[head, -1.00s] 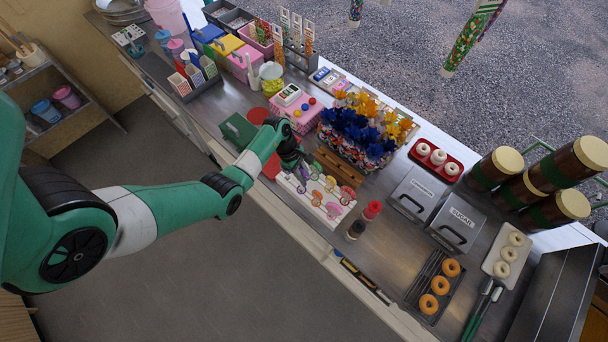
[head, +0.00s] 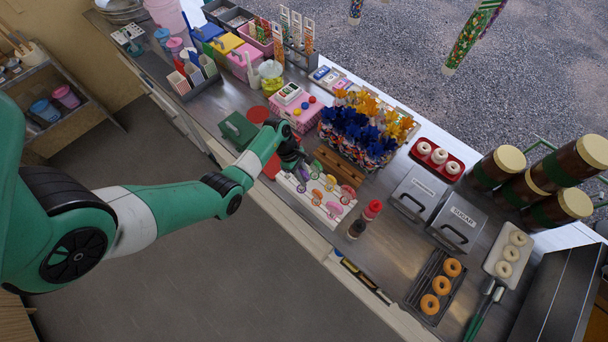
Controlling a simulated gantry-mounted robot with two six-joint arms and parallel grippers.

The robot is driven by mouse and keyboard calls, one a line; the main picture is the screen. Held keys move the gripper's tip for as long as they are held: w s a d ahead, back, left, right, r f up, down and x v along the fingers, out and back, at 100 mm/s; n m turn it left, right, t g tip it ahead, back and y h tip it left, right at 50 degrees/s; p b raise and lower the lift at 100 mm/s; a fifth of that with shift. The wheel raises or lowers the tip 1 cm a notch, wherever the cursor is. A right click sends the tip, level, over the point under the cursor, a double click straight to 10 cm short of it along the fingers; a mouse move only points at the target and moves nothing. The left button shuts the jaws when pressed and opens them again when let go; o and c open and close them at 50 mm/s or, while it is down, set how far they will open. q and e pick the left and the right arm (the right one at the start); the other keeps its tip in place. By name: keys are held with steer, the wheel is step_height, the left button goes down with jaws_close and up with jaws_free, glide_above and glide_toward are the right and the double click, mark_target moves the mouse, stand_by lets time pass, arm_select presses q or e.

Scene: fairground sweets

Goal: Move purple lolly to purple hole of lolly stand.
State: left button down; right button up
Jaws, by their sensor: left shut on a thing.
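My left gripper (head: 298,162) is over the back left corner of a white board (head: 334,224), left of a brown wooden block (head: 338,167) that looks like the lolly stand. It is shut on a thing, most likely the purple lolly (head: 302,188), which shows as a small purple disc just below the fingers. The fingers and the lolly's stick are too small and dark to make out. Several other lollies, pink, orange, yellow and green, lie on the board. The coloured holes of the stand cannot be made out. My right gripper is not in view.
Pinwheels in blue and orange (head: 358,130) stand close behind the wooden block. A pink box (head: 296,114) and a green box (head: 238,129) are behind and left of the gripper. A red-capped bottle (head: 372,209) stands right of the board.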

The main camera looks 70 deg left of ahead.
arm_select(q)
steer(key=shift+f+b, duration=0.3)
steer(key=shift+f, duration=0.15)
steer(key=shift+f+b, duration=0.55)
steer(key=shift+f, duration=0.35)
steer(key=shift+f+b, duration=0.4)
steer(key=shift+c, duration=0.2)
jaws_free()
